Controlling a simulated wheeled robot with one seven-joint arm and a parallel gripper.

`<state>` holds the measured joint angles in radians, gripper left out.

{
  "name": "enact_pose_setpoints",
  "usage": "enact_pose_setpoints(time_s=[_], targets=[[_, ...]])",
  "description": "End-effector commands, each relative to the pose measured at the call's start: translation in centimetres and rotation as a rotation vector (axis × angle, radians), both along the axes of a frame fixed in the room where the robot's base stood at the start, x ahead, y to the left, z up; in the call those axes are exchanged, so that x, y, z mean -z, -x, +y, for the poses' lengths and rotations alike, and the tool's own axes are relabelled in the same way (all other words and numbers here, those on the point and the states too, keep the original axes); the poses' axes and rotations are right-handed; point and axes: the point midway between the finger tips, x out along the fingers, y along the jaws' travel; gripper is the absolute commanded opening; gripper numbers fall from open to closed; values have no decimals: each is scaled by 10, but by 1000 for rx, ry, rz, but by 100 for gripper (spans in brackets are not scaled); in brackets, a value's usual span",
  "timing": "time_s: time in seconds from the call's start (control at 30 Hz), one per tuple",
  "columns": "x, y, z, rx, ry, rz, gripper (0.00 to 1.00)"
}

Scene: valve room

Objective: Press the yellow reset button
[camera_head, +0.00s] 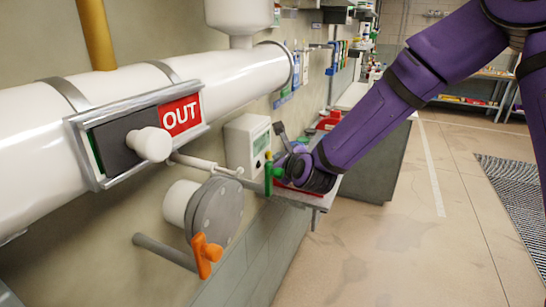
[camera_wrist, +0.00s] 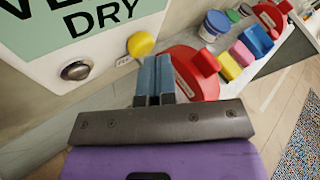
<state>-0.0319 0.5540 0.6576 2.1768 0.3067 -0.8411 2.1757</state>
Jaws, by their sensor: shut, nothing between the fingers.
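The yellow button (camera_wrist: 141,44) is a round, smooth dome in the wrist view, at the lower right edge of a white panel with a green sign reading in part "DRY". A small white label sits just below it. My gripper (camera_wrist: 156,66) is shut and empty. Its blue-grey fingertips appear just below and slightly right of the button in the picture; I cannot tell whether they touch it.
A round metal knob (camera_wrist: 75,69) is left of the button. A red valve-like piece (camera_wrist: 190,72), a blue tub (camera_wrist: 214,25) and coloured blocks lie on the shelf to the right. A white pipe (camera_head: 60,125), a green handle (camera_head: 269,174) and an orange handle (camera_head: 206,254) are left of my arm.

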Motion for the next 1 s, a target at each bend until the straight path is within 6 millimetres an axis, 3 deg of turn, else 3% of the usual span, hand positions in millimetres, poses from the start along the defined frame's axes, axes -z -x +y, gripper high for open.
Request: enact_pose_setpoints(time_s=[1.0], targets=[[0,9,-27,2,1,0,0]])
